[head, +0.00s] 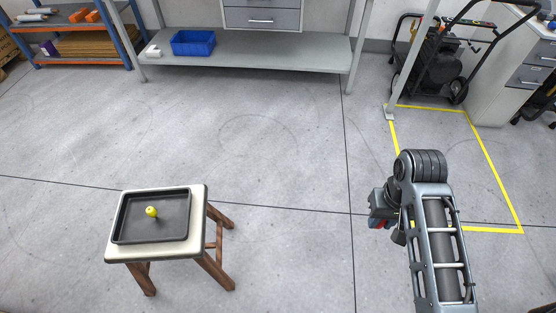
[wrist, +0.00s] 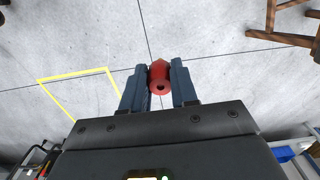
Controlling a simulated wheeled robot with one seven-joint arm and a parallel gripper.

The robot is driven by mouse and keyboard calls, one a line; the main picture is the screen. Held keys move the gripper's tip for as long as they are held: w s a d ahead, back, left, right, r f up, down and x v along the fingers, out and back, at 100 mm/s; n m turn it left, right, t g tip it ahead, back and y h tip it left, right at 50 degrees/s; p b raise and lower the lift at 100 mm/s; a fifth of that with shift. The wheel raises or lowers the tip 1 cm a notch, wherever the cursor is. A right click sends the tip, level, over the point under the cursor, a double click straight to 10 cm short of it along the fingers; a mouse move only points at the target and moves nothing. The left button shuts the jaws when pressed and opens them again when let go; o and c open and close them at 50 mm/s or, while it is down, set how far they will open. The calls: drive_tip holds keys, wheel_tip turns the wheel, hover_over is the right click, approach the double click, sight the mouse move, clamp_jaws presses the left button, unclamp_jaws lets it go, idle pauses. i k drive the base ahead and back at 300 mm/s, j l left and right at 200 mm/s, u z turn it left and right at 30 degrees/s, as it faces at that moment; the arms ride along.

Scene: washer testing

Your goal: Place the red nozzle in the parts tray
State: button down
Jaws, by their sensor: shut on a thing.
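My gripper (wrist: 160,84) is shut on the red nozzle (wrist: 159,72), which sits between the two fingers with its round hole facing the wrist camera. In the head view my gripper is mostly hidden behind my arm on the right, with a bit of red (head: 377,223) showing beside it. The black parts tray (head: 128,232) lies on a small stool at the left of the head view, well apart from my gripper. A small yellow part (head: 151,211) is in the tray.
The stool (head: 197,233) has a pale top and brown wooden legs. A bench with a blue bin (head: 193,43) stands at the back. A black wheeled machine (head: 436,62) is at back right, by yellow floor lines. The floor between my arm and the stool is clear.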

sight(154, 225)
drive_tip(key=j+u, duration=0.1)
drive_tip(key=u, duration=0.3)
drive_tip(key=i+u, duration=0.1)
drive_tip(key=u, duration=0.3)
drive_tip(key=i+j+u, duration=0.1)
drive_tip(key=u, duration=0.3)
drive_tip(key=i+u, duration=0.1)
drive_tip(key=u, duration=0.3)
